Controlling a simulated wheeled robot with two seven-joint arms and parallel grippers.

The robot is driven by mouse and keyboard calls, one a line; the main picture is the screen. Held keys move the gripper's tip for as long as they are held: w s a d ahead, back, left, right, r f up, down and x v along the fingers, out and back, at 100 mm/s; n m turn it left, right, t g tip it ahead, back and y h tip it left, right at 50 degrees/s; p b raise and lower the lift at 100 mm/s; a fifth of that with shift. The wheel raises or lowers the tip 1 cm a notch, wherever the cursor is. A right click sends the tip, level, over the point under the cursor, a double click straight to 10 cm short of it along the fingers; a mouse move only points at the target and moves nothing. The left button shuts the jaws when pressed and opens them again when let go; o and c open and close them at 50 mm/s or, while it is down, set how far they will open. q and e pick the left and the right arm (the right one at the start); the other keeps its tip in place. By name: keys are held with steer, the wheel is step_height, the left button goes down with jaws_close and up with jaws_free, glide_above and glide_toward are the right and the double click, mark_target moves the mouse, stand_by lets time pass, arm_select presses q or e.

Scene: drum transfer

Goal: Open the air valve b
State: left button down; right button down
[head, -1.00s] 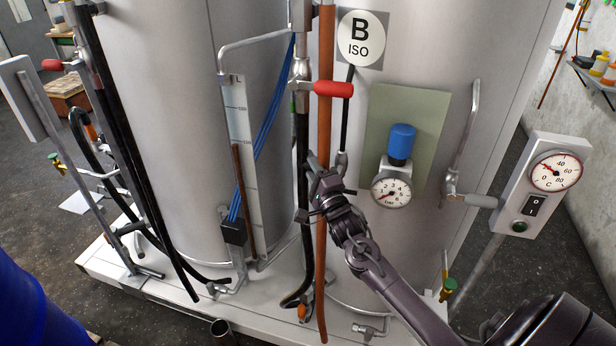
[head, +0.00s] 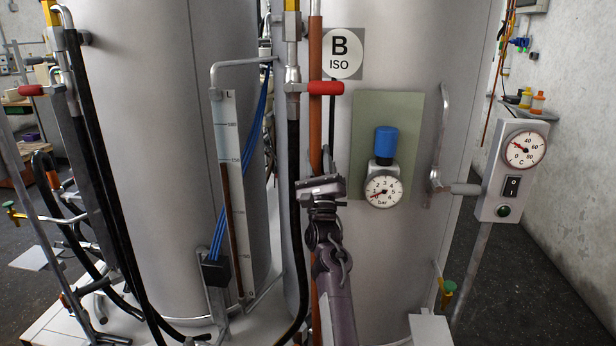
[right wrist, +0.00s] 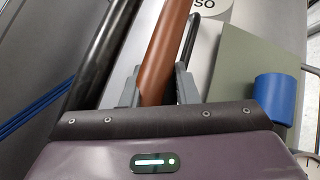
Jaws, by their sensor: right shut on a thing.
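The tank with the round "B ISO" sign (head: 343,53) stands in the middle right of the head view. A thin black line (head: 332,120) runs down below the sign, and its lower end is hidden behind my right gripper (head: 320,185). I cannot make out a valve marked as air valve B. A brown pipe (head: 315,130) passes down behind the gripper. In the right wrist view, the fingers of my right gripper (right wrist: 158,88) are on either side of the brown pipe (right wrist: 165,48), shut on it. Their contact is partly hidden by the palm. My left gripper is out of view.
A bar gauge with a blue cap (head: 386,140) sits on a green plate to the right. A red lever (head: 325,88) is above the gripper. A black hose (head: 293,180) is close on the left. A temperature box (head: 497,205) stands further right.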

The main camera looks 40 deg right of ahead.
steer(key=shift+s+d+f+m+g+h+b, duration=0.15)
steer(key=shift+m+g+h+b, duration=0.25)
steer(key=shift+m+g+h, duration=0.6)
steer(key=shift+s+d+m+g+h+b, duration=0.15)
steer(key=shift+m+g+h+b, duration=0.35)
steer(key=shift+m, duration=0.6)
steer(key=m+g+h, duration=0.1)
steer(key=m+g+h+b, duration=0.1)
steer(key=m, duration=0.1)
steer(key=shift+s+d, duration=0.2)
steer(key=shift+s, duration=0.15)
steer(key=shift+s+d+r+m+g+h+b, duration=0.1)
steer(key=shift+m+g+h+b, duration=0.15)
steer(key=shift+m+g, duration=0.25)
steer(key=shift+s+d+r+m+g+h+b, duration=0.15)
steer(key=shift+m+g+b, duration=0.15)
steer(key=shift+m, duration=0.3)
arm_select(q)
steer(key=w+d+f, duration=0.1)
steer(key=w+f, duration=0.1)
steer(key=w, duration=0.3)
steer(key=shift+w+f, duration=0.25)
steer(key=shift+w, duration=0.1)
arm_select(e)
steer(key=shift+s+d+r+m+g+h, duration=0.1)
steer(key=shift+m+g+h, duration=0.4)
steer(key=shift+m+g, duration=0.3)
steer(key=c, duration=1.1)
jaws_free()
